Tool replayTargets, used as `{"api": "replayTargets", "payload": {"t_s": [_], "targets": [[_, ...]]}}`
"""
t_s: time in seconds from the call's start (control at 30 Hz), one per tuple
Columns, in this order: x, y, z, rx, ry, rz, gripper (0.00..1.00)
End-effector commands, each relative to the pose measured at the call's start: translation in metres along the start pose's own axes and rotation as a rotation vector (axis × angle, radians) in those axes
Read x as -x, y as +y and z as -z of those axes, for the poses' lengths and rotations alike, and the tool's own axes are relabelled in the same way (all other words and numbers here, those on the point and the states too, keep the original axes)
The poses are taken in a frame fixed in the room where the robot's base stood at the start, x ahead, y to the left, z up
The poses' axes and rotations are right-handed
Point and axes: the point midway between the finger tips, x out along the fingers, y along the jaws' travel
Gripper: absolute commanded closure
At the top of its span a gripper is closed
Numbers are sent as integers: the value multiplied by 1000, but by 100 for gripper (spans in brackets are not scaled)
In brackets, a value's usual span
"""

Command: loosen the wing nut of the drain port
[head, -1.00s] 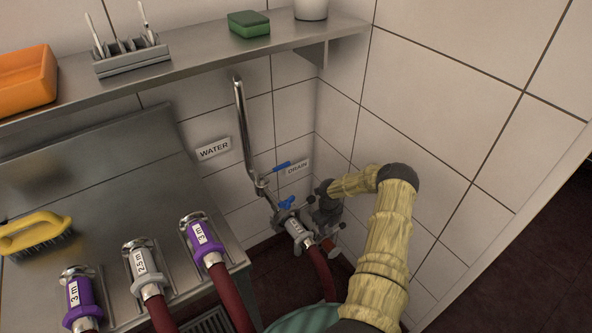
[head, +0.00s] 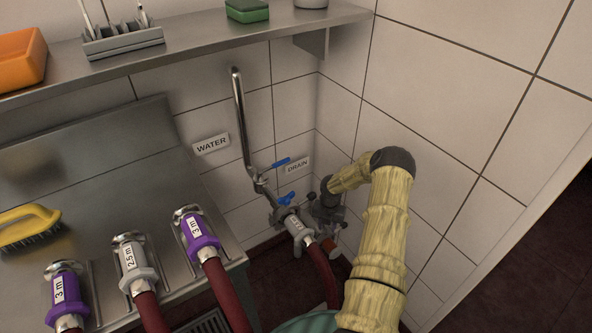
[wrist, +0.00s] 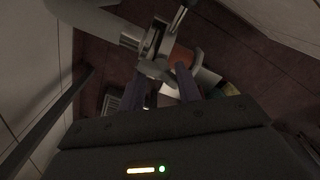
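The drain port, under the "DRAIN" sign (head: 298,166), is low in the wall corner in the head view and mostly hidden by my wrist and gripper (head: 325,212). In the wrist view, a grey metal clamp (wrist: 157,66) with an orange part (wrist: 183,57) beside it lies just ahead of my fingers. My gripper (wrist: 162,88) has its two dark fingers apart, one on each side of the clamp's near end. A small pale piece shows between them; I cannot tell whether it is the wing nut, or whether the fingers touch it.
Left of the drain, the water port has blue handles (head: 287,198) and a grey coupling (head: 298,227) with a red hose (head: 322,272), close beside my gripper. A steel bench (head: 110,190) holds several hose ends. A shelf (head: 190,52) runs above, and a tiled wall (head: 450,120) stands right.

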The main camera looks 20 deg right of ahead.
Motion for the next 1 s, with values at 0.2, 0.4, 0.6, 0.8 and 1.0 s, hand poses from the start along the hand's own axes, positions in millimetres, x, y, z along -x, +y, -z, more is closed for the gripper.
{"api": "replayTargets", "payload": {"t_s": [0.2,0.4,0.6,0.8,1.0], "targets": [[-5,0,-1,-211,-3,0,67],[-5,0,-1,-367,-3,-2,67],[-5,0,0,-498,-2,-3,67],[-4,0,0,-604,-2,-4,67],[29,0,0,-608,-2,-5,67]]}}
